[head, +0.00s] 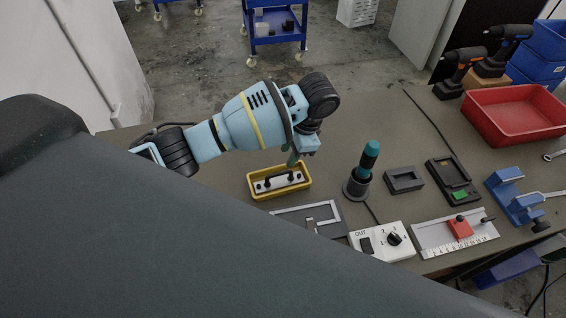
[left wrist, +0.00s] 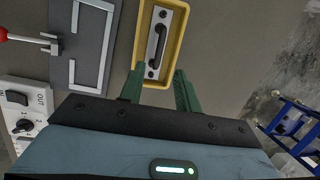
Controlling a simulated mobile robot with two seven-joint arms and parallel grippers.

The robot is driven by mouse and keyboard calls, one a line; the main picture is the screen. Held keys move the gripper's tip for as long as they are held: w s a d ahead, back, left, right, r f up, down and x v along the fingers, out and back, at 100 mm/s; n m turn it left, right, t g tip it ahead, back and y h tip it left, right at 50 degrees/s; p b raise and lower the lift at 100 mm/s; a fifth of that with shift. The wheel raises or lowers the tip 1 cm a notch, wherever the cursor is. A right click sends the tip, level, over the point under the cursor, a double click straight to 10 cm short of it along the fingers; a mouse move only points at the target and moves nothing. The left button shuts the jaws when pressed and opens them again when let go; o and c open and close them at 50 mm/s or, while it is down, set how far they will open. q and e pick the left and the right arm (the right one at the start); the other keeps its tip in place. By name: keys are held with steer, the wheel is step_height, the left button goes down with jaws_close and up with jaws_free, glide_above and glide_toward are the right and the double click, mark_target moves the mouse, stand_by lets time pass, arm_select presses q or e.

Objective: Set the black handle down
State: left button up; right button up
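The black handle (head: 279,179) is mounted on a silver plate and lies in a yellow tray (head: 251,186) on the table. In the left wrist view the handle (left wrist: 158,48) sits inside the yellow tray (left wrist: 181,47), just beyond my fingertips. My left gripper (head: 292,160) is over the far side of the tray. Its green fingers (left wrist: 159,70) are apart, with nothing held between them. Whether the fingertips touch the tray is unclear. My right gripper is not in view.
Right of the tray stand a teal-handled screwdriver in a holder (head: 357,187), a grey block (head: 403,180) and a white switch box (head: 381,242). A grey plate with a frame (head: 322,214) lies in front. A red bin (head: 515,113) is at the back right. Bare table surrounds the tray's left.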

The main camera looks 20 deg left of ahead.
arm_select(q)
steer(key=shift+v, duration=1.45)
